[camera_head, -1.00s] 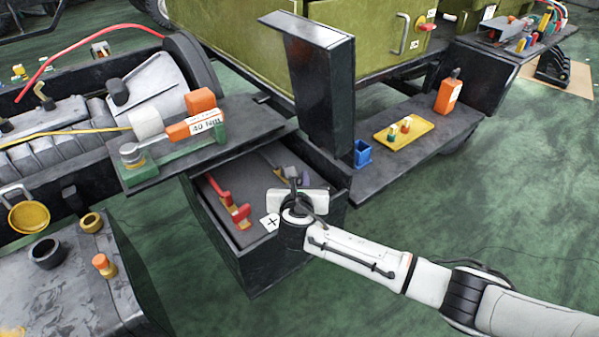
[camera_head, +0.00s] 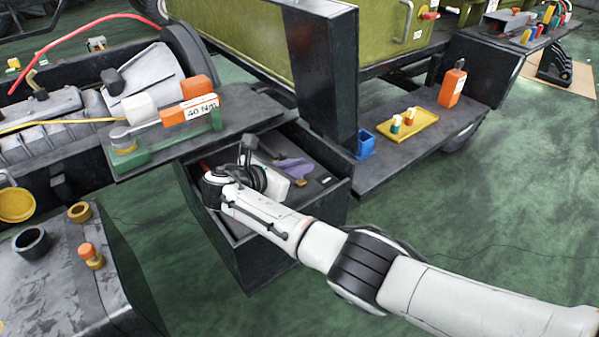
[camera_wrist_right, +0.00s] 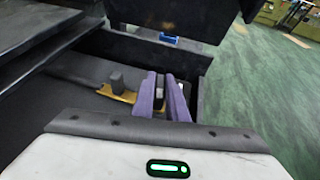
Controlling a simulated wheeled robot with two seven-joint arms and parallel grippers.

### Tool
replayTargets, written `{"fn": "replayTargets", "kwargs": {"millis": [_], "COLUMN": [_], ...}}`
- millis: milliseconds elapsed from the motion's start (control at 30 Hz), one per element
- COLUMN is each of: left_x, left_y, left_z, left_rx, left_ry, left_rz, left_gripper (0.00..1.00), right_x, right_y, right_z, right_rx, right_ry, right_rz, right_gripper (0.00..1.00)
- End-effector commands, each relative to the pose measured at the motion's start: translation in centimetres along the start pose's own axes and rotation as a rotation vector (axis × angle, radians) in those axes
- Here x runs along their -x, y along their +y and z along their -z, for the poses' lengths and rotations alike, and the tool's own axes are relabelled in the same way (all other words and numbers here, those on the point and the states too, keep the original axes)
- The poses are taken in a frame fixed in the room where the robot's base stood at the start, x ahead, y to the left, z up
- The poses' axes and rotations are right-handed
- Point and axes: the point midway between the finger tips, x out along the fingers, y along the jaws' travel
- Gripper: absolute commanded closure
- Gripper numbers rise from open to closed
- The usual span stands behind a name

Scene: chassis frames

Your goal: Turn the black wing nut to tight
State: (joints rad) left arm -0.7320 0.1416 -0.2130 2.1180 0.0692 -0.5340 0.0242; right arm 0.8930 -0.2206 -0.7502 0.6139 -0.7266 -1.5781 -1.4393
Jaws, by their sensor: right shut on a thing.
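My right gripper (camera_head: 298,167) reaches into the open dark box in the head view, its purple fingers pointing right. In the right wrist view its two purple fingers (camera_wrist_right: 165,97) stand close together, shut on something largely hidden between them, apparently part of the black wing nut. A dark upright piece (camera_wrist_right: 118,82) stands on a gold-coloured bracket (camera_wrist_right: 122,95) just left of the fingers. Whether this piece belongs to the nut is hard to tell. In the head view my wrist hides most of the nut. My left gripper is not in view.
The box wall (camera_head: 262,262) surrounds my gripper closely. A dark upright panel (camera_head: 322,75) rises behind it. The torque tool (camera_head: 190,110), labelled 40 Nm, lies on a shelf overhanging the box at left. A yellow tray (camera_head: 425,122) and orange bottle (camera_head: 452,85) stand on the right shelf.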

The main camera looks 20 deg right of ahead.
Motion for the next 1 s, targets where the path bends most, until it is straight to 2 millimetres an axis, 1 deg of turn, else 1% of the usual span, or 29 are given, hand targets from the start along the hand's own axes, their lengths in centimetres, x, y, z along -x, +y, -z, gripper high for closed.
{"fn": "replayTargets", "kwargs": {"millis": [67,267,533,567,600,667,933,1000], "left_x": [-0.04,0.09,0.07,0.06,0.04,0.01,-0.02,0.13], "left_y": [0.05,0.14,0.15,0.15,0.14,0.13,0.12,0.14], "left_z": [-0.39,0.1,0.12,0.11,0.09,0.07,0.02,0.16], "left_rx": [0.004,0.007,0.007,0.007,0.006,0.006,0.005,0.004], "left_ry": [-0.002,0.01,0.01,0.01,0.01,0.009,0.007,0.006], "left_rz": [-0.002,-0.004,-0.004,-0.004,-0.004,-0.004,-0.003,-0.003], "left_gripper": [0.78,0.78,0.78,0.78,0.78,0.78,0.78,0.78], "right_x": [-0.07,-0.05,-0.08,-0.08,-0.09,-0.09,-0.05,0.11], "right_y": [-0.07,-0.08,-0.09,-0.09,-0.09,-0.08,-0.03,0.0], "right_z": [0.28,0.17,0.15,0.15,0.14,0.12,-0.02,-0.4], "right_rx": [-0.003,-0.007,-0.007,-0.007,-0.007,-0.007,-0.008,-0.009], "right_ry": [0.003,0.003,0.004,0.004,0.004,0.003,0.002,0.002], "right_rz": [0.013,0.023,0.023,0.023,0.023,0.022,0.021,0.02], "right_gripper": [1.0,1.0,1.0,0.84,0.77,0.69,0.69,0.69]}}
